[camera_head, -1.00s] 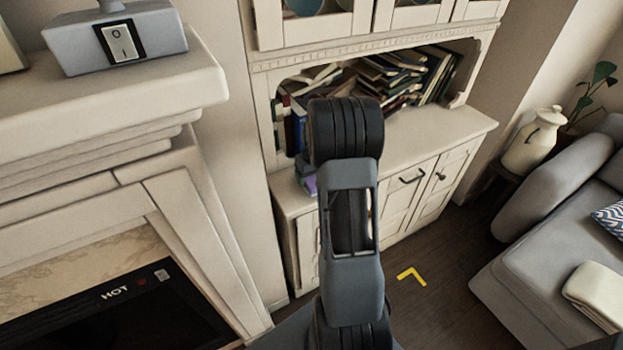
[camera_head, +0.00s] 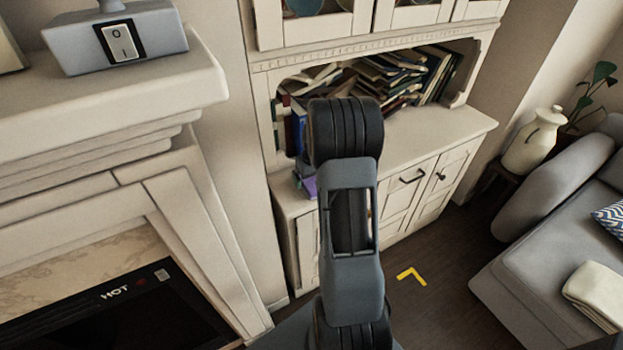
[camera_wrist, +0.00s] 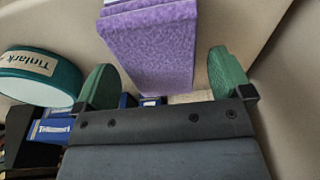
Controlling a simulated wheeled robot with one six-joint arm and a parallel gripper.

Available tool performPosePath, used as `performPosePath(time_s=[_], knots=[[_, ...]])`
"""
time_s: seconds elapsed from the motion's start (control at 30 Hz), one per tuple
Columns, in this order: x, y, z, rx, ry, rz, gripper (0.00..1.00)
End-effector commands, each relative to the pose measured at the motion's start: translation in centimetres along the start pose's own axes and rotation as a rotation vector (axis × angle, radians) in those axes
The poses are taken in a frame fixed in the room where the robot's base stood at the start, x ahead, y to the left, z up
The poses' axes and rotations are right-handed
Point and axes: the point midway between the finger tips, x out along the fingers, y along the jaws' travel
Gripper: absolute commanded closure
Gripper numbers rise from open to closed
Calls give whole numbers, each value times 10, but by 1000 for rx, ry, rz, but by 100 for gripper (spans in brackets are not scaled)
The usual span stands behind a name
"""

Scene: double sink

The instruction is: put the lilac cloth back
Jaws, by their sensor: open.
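The lilac cloth (camera_wrist: 155,48) looks like a thick folded block with a mottled surface and paler layers along its top edge in the wrist view. My gripper (camera_wrist: 163,82) is open, with one green fingertip on each side of the cloth's near end. I cannot tell whether the fingertips touch it. In the head view a small lilac patch (camera_head: 308,186) shows at the left end of the cabinet counter, mostly hidden behind my arm. My gripper is hidden there.
A teal round tin (camera_wrist: 38,78) marked "Tinlark" is left of my gripper, with blue books (camera_wrist: 55,130) below it. The cabinet counter (camera_head: 430,140) is clear to the right, with piled books (camera_head: 400,78) behind. A mantel (camera_head: 110,100) stands at the left.

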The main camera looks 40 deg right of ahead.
Motion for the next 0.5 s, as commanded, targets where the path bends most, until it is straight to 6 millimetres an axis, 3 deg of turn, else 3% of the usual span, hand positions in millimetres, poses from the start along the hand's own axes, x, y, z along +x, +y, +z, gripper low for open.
performPosePath(time_s=[0.3,0.5], knots=[[-61,0,-1,1,5,2,3],[-91,0,0,1,4,2,3]])
